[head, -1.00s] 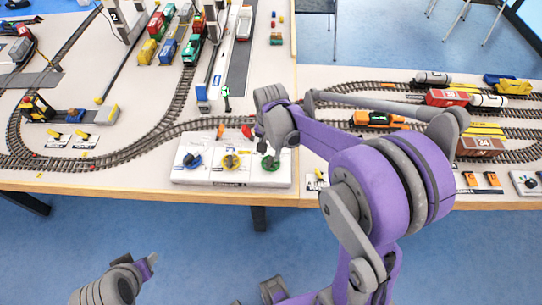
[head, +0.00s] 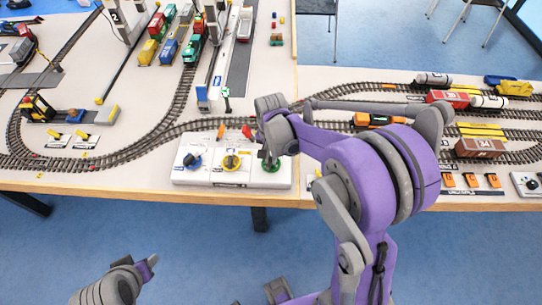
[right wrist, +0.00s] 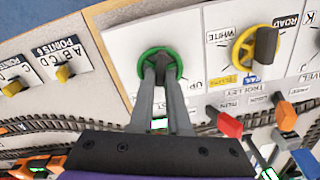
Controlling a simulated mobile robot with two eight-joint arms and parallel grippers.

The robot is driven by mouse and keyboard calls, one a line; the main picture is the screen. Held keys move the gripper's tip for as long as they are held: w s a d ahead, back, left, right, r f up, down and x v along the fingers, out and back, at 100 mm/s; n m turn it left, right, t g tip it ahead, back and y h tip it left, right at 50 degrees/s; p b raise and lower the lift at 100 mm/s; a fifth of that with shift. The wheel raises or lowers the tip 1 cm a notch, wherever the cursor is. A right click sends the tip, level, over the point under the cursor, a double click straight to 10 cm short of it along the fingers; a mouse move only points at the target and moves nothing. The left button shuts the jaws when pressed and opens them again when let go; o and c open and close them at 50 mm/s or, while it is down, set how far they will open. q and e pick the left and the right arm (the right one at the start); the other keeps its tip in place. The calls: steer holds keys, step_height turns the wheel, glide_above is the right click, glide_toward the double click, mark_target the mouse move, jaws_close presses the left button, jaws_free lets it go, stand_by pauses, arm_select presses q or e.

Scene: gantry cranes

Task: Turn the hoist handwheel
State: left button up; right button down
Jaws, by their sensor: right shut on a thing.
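The green handwheel (head: 270,165) sits at the right end of a white control panel (head: 240,179) on the table's front edge. It also shows in the right wrist view (right wrist: 144,62), with the word UP on the panel beside it. My right gripper (right wrist: 159,77) points down onto this wheel and is shut on its middle part, which the fingers partly hide. A yellow handwheel (head: 231,162) and a blue one (head: 193,161) sit to its left on the panel. My left gripper (head: 150,260) hangs in front of the table, away from the panel; its jaw opening is unclear.
An orange lever (head: 221,131) and a red lever (right wrist: 229,122) stand just behind the wheels, close to my right gripper. Model track (head: 150,141) curves behind the panel. Crane legs (head: 212,85) stand farther back. The floor before the table is clear.

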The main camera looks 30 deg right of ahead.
steer(key=shift+n, duration=0.4)
steer(key=shift+n+b, duration=0.5)
steer(key=shift+n, duration=0.5)
steer(key=n+b, duration=0.1)
steer(key=n, duration=0.2)
steer(key=shift+n, duration=0.4)
steer(key=n, duration=0.3)
steer(key=shift+b, duration=0.4)
steer(key=shift+n+b, duration=0.3)
steer(key=shift+n, duration=1.7)
steer(key=c, duration=0.9)
jaws_free()
